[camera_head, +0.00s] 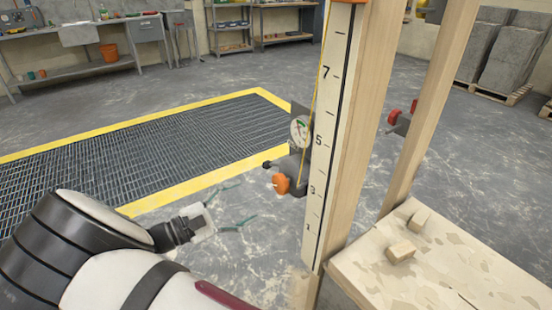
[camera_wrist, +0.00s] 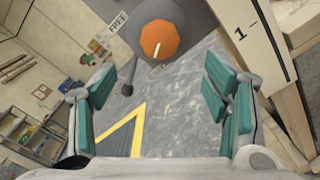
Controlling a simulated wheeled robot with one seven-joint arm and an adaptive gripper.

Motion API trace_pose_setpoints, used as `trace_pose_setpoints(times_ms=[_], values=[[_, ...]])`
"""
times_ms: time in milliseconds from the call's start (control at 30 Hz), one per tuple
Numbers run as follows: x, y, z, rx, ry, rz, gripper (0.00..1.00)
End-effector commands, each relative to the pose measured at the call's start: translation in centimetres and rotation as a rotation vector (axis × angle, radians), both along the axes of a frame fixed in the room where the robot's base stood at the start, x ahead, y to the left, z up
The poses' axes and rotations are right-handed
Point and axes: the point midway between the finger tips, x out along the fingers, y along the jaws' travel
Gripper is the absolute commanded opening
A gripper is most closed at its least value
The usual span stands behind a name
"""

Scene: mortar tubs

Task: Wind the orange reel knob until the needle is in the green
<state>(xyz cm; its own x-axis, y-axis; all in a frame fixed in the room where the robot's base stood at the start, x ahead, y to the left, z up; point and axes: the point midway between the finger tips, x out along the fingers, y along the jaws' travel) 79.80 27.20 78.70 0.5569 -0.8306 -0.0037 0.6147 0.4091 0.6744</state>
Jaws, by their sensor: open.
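The orange reel knob (camera_head: 281,183) sits low on the front of a dark grey reel (camera_head: 297,172), beside the numbered wooden post in the head view. In the wrist view the orange knob (camera_wrist: 160,40) has a pale line on its face and lies ahead of the fingers, above centre. A round white gauge (camera_head: 299,131) with a green patch stands above the reel; its needle is too small to read. My gripper (camera_head: 246,207) is left of and below the knob, open and empty; its teal fingers (camera_wrist: 165,95) are wide apart and apart from the knob.
The numbered post (camera_head: 327,150) stands right of the reel. A small crank-like lever with a dark ball (camera_wrist: 127,88) sticks out left of the knob. A wooden board with blocks (camera_head: 400,252) is at lower right. A yellow-edged floor grate (camera_head: 150,145) lies left.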

Motion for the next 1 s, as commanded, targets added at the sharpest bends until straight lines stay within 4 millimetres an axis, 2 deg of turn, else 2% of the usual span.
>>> trace_pose_setpoints(times_ms=[467,800,1000], values=[[-0.2,0.1,0.0,-0.021,0.027,-0.003,0.69],[-1.7,1.9,0.1,-0.232,0.332,-0.006,0.69],[-1.7,2.2,0.2,-0.276,0.404,-0.001,0.69]])
